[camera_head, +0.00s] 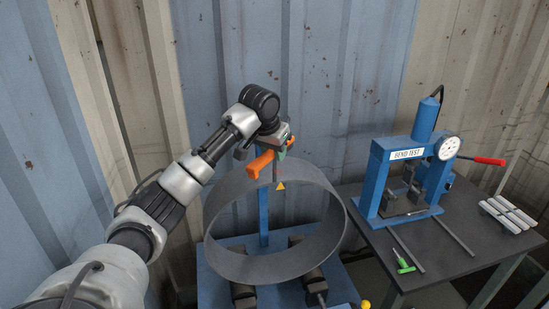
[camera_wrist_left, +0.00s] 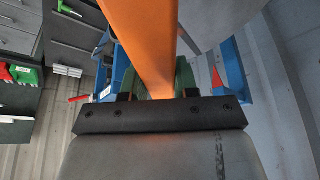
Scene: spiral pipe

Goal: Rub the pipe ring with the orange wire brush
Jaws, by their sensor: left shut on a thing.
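The pipe ring (camera_head: 262,267) is a wide grey metal band. It stands tilted on the blue stand (camera_head: 215,285) in the middle of the head view. My left gripper (camera_head: 284,150) is above the ring's top edge, shut on the orange wire brush (camera_head: 261,164). The orange handle points left and toward the camera, in front of the ring's upper wall. In the left wrist view the orange brush handle (camera_wrist_left: 148,40) lies between the green finger pads (camera_wrist_left: 158,82). The bristles are not clear, and I cannot tell whether they touch the ring. My right gripper is out of view.
Dark rollers (camera_head: 243,293) are under the ring. Corrugated walls (camera_head: 330,80) close off the back.

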